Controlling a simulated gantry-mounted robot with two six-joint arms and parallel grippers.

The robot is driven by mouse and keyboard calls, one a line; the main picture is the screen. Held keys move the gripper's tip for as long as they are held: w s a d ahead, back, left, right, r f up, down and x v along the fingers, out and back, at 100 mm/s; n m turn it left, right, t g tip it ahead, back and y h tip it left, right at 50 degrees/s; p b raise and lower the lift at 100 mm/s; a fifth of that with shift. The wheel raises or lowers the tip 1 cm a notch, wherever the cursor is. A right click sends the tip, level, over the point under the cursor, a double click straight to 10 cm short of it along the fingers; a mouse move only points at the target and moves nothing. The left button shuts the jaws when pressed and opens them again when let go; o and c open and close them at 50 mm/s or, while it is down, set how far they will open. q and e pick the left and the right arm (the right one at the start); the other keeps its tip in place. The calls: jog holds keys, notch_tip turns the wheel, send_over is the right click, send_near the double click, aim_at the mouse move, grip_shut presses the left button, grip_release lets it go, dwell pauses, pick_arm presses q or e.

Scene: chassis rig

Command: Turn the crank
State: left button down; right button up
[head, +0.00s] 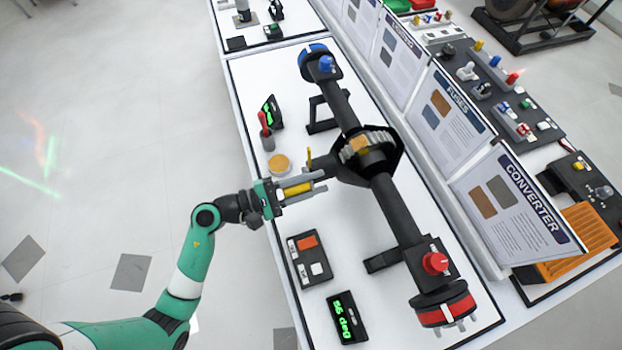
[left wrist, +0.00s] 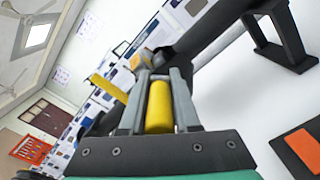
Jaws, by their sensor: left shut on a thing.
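The chassis rig is a dark axle (head: 397,212) with a round gear housing (head: 370,155) at its middle, a blue hub at the far end and a red hub at the near end. A yellow crank handle (head: 297,189) sticks out on the left side of the housing. My left gripper (head: 308,188) is shut on this handle. In the left wrist view the yellow handle (left wrist: 159,108) lies between the two grey fingers. A second yellow piece (left wrist: 108,88) shows left of the fingers there. My right gripper is not in view.
A display reading "56 deg" (head: 346,317) and a panel with orange and white buttons (head: 309,258) lie on the white table near the gripper. A red-handled lever (head: 265,131) stands farther back. Sign boards (head: 517,208) line the right side.

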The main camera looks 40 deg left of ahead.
pick_arm(q)
jog(key=shift+s+d+f+m+b, duration=0.1)
jog(key=shift+d+f+m+b, duration=0.1)
jog(key=shift+f+m+b, duration=0.3)
jog(key=shift+f, duration=0.2)
jog(key=c, duration=0.7)
grip_release()
jog(key=shift+d+r, duration=0.1)
jog(key=shift+r, duration=0.1)
jog(key=shift+s+a, duration=0.2)
jog(key=v, duration=1.1)
jog(key=shift+s+p, duration=0.1)
jog(key=shift+p, duration=0.25)
